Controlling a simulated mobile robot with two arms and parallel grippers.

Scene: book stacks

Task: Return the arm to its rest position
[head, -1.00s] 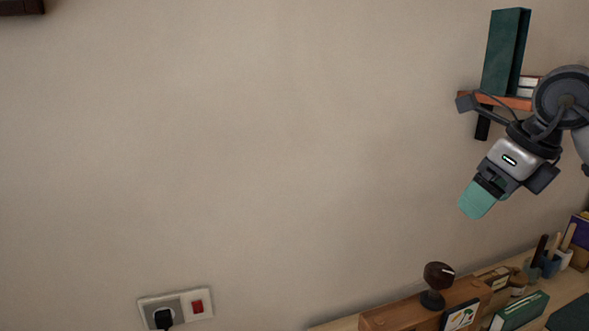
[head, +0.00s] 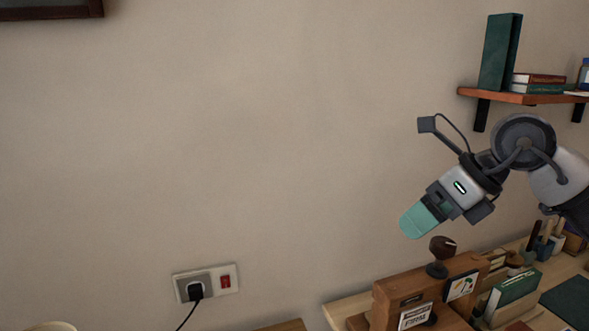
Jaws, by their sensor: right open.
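My right gripper (head: 417,220) is in the air at the right, in front of the wall and just above and left of the stamp (head: 440,258) on the desk. Its teal fingers point down and to the left. I see nothing held in it. The fingers overlap from this angle, so the gap between them barely shows. My right arm comes in from the right edge, below the wall shelf (head: 520,97). My left gripper is not in view.
A dark green book (head: 500,52) stands upright on the shelf, beside stacked books (head: 539,84). The desk below holds a wooden organizer (head: 400,293), a green book (head: 515,287) and pen cups (head: 546,246). A plugged-in socket (head: 205,283) is low on the wall. The wall's middle is clear.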

